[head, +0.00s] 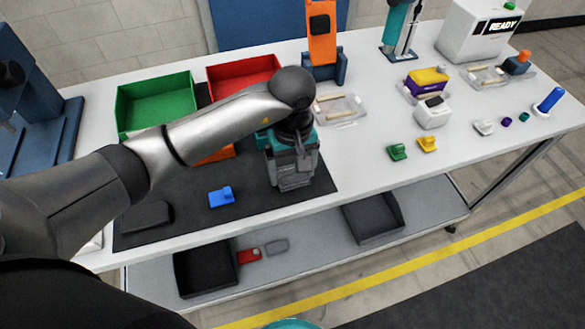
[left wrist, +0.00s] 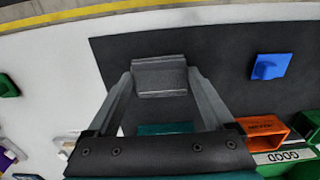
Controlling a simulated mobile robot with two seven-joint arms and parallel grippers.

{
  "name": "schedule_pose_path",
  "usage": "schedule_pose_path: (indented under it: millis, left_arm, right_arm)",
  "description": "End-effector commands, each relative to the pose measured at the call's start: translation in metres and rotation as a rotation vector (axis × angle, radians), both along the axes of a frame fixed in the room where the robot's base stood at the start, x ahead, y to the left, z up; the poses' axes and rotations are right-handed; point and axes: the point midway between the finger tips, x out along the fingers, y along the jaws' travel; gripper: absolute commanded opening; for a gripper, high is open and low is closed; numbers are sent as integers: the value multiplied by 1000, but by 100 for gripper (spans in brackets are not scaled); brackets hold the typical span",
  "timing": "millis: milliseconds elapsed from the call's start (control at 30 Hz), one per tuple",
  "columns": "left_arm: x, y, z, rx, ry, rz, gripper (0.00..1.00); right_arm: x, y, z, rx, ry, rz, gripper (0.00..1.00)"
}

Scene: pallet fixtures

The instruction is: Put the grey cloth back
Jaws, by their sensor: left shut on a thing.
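My left gripper (head: 294,178) is shut on a grey folded piece that looks like the grey cloth. The cloth (left wrist: 159,76) shows between the two fingertips in the left wrist view, over the dark mat (left wrist: 225,60) near its edge. In the head view the fingers hide most of it, and I cannot tell whether it touches the mat. The mat (head: 255,191) lies on the white table.
A blue part (head: 221,196) and a dark flat item (head: 147,217) lie on the mat. Green (head: 156,102) and red (head: 243,72) bins stand behind. Green (head: 397,152) and yellow (head: 427,144) parts lie right. Black trays (head: 205,269) sit on the lower shelf.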

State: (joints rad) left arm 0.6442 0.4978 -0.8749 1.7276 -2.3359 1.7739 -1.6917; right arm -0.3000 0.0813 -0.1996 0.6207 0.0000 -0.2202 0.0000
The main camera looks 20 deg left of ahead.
Motion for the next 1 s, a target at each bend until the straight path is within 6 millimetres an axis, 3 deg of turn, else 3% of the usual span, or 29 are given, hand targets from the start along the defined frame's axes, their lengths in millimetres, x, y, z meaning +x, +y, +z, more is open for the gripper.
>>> schedule_pose_path:
  millis: [300, 333, 433, 800, 1000]
  left_arm:
    - [1, 0, -3, -1, -3, 0, 42]
    - [1, 0, -2, -1, -3, 0, 89]
    - [1, 0, -2, -1, -3, 0, 100]
    - [1, 0, 4, -2, -1, 0, 100]
    - [3, 0, 42, -1, -9, -2, 100]
  right_arm:
    - [1, 1, -4, 1, -1, 0, 48]
    - [1, 1, -4, 1, -1, 0, 48]
    - [1, 1, -3, 1, -2, 0, 48]
    - [1, 2, 2, 3, -1, 0, 48]
    - [0, 2, 2, 3, 0, 0, 48]
